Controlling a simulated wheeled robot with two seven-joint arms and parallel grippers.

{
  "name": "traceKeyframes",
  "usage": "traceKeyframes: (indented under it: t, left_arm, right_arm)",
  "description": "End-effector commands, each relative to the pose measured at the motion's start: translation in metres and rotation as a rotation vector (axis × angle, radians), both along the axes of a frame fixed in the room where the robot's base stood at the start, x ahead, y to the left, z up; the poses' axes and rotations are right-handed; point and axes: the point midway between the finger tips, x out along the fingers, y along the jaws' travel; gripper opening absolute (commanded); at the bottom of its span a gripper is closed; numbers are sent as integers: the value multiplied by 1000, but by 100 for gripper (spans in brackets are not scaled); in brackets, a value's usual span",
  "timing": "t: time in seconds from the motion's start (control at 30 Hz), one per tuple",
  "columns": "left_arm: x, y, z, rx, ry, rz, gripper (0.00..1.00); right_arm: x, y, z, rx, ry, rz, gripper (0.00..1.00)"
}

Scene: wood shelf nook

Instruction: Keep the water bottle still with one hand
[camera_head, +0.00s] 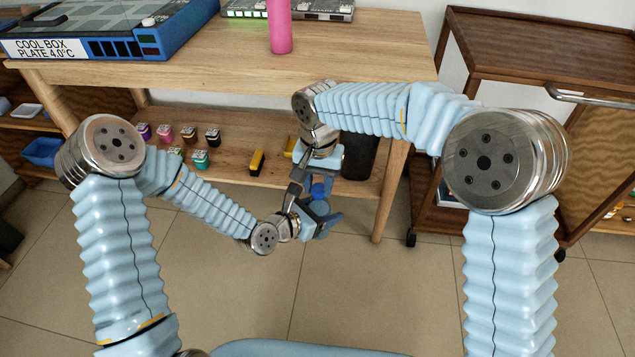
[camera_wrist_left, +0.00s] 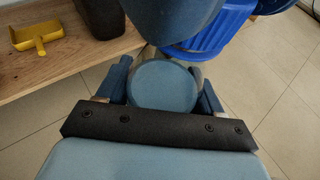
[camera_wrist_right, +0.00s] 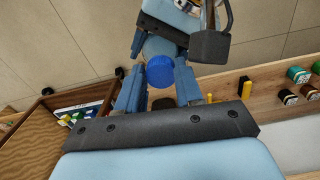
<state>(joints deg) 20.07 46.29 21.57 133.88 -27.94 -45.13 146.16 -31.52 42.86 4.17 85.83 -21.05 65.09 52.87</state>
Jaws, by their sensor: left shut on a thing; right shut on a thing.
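The water bottle, with a bright blue cap (camera_head: 319,190) and a duller blue body (camera_head: 319,207), is held off the floor between my two grippers. My left gripper (camera_head: 319,222) is shut on the bottle's body, with a finger on either side of a round blue part (camera_wrist_left: 162,85) in the left wrist view. My right gripper (camera_head: 311,178) comes from above and is shut at the cap end. In the right wrist view the ridged cap (camera_wrist_right: 160,71) lies between its fingers. Fingers hide part of the bottle.
The wooden table (camera_head: 380,50) carries a blue cool box plate (camera_head: 120,30) and a pink cylinder (camera_head: 280,25). Its lower shelf (camera_head: 225,165) holds several small coloured containers and a black bin (camera_head: 360,157). A brown cart (camera_head: 530,50) stands at the right. The floor in front is clear.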

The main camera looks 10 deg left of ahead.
Motion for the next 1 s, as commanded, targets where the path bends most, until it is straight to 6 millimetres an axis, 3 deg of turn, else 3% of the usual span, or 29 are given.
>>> traceKeyframes:
  t: [0.2, 0.23, 0.37, 0.67, 1.0]
  left_arm:
    - [-5, -5, 0, 2, 0, -19, 0]
    - [-5, -5, 0, 1, -1, -19, 0]
    - [-4, -4, 0, 1, 0, -17, 0]
    - [-2, -2, 1, 0, -1, -8, 0]
    - [-1, -2, 1, 0, -2, -5, 0]
  right_arm:
    - [4, 1, 2, 7, -15, -3, 0]
    - [4, 1, 2, 8, -15, -3, 40]
    - [3, 1, 2, 8, -12, -3, 60]
    - [1, 1, 3, 5, -7, -4, 61]
    - [1, 1, 44, 4, -6, -3, 61]
